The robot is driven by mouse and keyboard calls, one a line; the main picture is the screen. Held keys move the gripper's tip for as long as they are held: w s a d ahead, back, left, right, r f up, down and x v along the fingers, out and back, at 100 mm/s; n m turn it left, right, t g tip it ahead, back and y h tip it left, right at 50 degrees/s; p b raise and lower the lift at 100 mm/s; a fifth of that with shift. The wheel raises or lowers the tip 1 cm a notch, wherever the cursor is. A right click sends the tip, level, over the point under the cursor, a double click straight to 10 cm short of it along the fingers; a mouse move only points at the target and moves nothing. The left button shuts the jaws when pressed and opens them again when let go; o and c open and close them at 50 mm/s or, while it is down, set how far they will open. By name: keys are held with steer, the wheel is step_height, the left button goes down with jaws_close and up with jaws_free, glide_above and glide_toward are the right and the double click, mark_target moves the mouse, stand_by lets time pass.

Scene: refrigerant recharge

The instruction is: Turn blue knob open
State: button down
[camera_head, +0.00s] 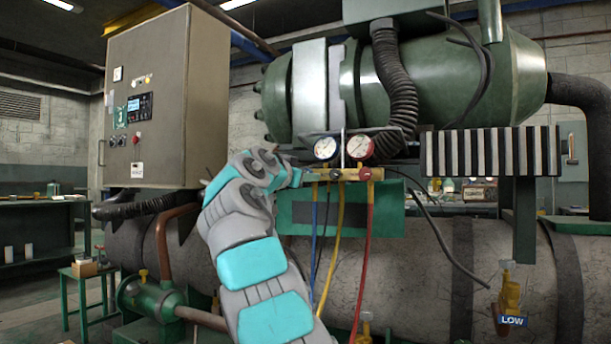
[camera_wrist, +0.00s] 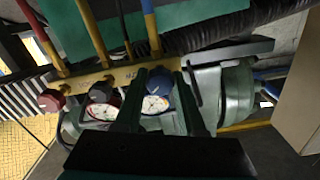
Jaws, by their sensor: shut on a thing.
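The brass gauge manifold (camera_head: 348,174) sits in front of the green machine, with a blue-rimmed gauge (camera_head: 326,149) and a red-rimmed gauge (camera_head: 360,147) above it. In the wrist view the blue knob (camera_wrist: 160,84) lies between the two dark fingers of my gripper (camera_wrist: 164,92), which is shut on it. A black knob (camera_wrist: 101,91) and a red knob (camera_wrist: 51,100) stand along the same manifold, apart from the fingers. In the head view my gripper (camera_head: 297,177) is at the manifold's left end, and the blue knob is hidden there.
Blue, yellow and red hoses (camera_head: 366,250) hang below the manifold. A ribbed black hose (camera_head: 398,85) runs close above it. A grey control cabinet (camera_head: 150,100) stands at left. A yellow valve with a "LOW" tag (camera_head: 512,321) is at lower right.

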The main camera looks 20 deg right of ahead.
steer(key=n+p, duration=0.1)
steer(key=n, duration=0.2)
steer(key=shift+d+n, duration=0.1)
steer(key=shift+n, duration=0.2)
steer(key=n+p, duration=0.2)
steer(key=n, duration=0.1)
steer(key=shift+r+n, duration=0.2)
steer(key=shift+n, duration=0.1)
steer(key=n+p, duration=0.3)
steer(key=n, duration=0.1)
steer(key=shift+f+n+p, duration=0.15)
steer(key=shift+n+p, duration=0.7)
steer(key=shift+n, duration=0.05)
steer(key=c, duration=0.5)
jaws_free()
